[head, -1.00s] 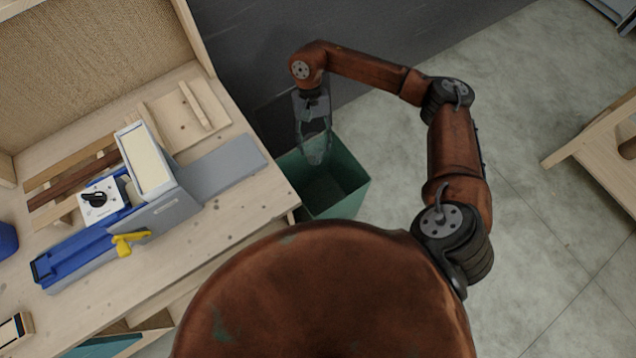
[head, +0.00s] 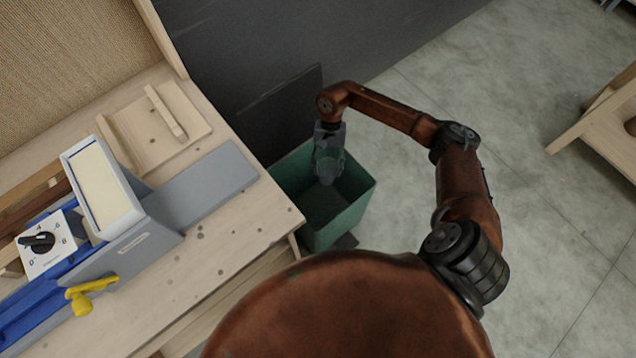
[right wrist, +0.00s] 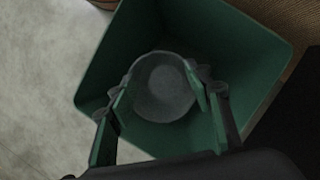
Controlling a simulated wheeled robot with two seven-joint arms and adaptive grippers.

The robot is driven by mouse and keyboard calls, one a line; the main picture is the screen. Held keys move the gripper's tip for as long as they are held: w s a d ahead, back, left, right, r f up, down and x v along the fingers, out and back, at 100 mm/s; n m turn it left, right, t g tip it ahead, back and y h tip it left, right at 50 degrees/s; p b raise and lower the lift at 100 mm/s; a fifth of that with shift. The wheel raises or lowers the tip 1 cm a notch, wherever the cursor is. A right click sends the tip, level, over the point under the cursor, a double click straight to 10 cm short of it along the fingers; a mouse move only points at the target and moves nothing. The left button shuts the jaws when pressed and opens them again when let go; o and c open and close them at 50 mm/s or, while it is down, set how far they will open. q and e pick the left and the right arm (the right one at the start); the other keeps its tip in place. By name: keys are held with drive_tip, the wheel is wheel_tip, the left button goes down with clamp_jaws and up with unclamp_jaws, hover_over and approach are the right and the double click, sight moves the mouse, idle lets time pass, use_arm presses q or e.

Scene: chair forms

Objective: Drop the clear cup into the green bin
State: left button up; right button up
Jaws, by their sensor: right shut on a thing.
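The green bin (head: 345,215) stands on the floor beside the wooden workbench, and its inside shows dark green. My right gripper (head: 328,163) points down over the bin's opening at its back part. It is shut on the clear cup (head: 326,172), which looks greyish and see-through. In the right wrist view the cup (right wrist: 163,88) sits between the two fingers (right wrist: 160,100), with the bin's walls (right wrist: 255,55) around it. I cannot tell exactly how far the cup is above the bin's bottom. My left gripper is not in view.
The workbench (head: 225,240) on the left carries a blue and grey machine with a yellow lever (head: 88,294) and a white dial box (head: 47,243). A dark wall (head: 270,45) is behind the bin. A wooden stand (head: 600,130) is at the far right. The floor between is clear.

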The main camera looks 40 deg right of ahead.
drive_tip(key=shift+f, duration=1.45)
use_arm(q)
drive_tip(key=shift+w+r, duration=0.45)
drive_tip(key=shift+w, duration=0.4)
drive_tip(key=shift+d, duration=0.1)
use_arm(e)
drive_tip(key=o, duration=0.8)
drive_tip(key=shift+o, duration=0.2)
drive_tip(key=shift+r, duration=0.2)
drive_tip(key=v, duration=1.1)
drive_tip(key=shift+r, duration=0.3)
drive_tip(key=shift+d, duration=0.15)
